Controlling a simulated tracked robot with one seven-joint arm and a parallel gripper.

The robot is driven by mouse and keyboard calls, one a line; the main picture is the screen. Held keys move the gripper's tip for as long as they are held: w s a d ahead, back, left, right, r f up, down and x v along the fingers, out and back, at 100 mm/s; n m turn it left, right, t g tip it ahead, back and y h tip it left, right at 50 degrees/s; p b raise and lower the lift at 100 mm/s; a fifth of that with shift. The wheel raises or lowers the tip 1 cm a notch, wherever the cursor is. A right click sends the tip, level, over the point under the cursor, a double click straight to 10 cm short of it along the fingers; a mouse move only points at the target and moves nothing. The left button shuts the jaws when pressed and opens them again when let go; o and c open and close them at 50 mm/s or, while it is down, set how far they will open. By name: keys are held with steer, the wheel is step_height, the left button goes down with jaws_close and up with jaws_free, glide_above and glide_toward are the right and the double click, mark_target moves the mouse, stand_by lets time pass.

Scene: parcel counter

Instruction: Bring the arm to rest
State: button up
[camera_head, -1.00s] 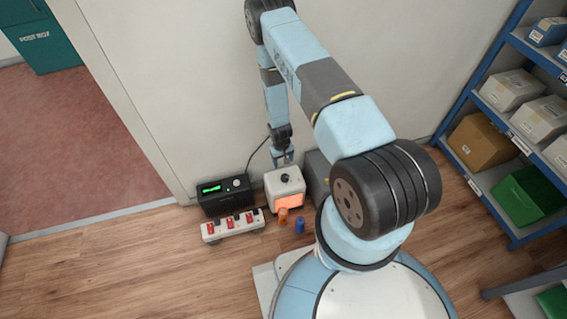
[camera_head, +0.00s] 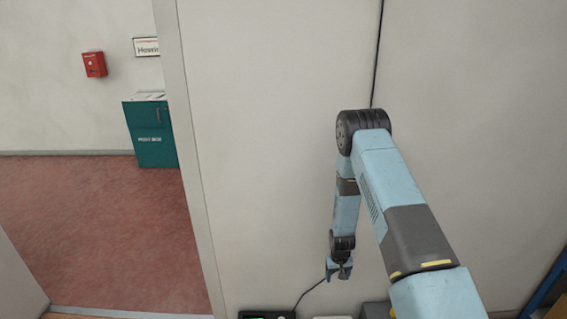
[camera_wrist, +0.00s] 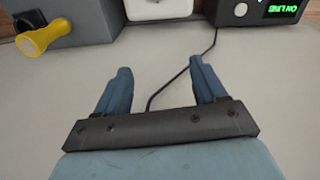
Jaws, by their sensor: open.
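My gripper (camera_head: 339,272) hangs from my bent arm in front of the pale wall, above the equipment at the bottom edge of the head view. In the wrist view its two blue fingers (camera_wrist: 161,82) stand wide apart with nothing between them. A black cable (camera_wrist: 180,72) passes behind the fingers in that view. The gripper looks clear of the devices.
A black box with a green display (camera_wrist: 284,10) stands on the right in the wrist view. A grey box (camera_wrist: 70,22) with a yellow-handled part (camera_wrist: 40,36) is on the left, a white device (camera_wrist: 158,8) between. A doorway with a teal post box (camera_head: 152,135) lies left.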

step_height(320, 180, up, 22)
steer(key=w+t, duration=0.1)
steer(key=w, duration=0.2)
steer(key=s+r+t, duration=0.1)
steer(key=s+r, duration=0.2)
steer(key=r, duration=0.7)
steer(key=s+r, duration=0.3)
steer(key=r, duration=0.6)
steer(key=s+d+r+t, duration=0.1)
steer(key=s+r+t, duration=0.1)
steer(key=s+r, duration=1.65)
steer(key=s, duration=0.4)
steer(key=s+r+m+t, duration=0.1)
steer(key=s+r, duration=0.3)
steer(key=s, duration=0.4)
steer(key=shift+s+d, duration=0.2)
steer(key=shift+d, duration=0.1)
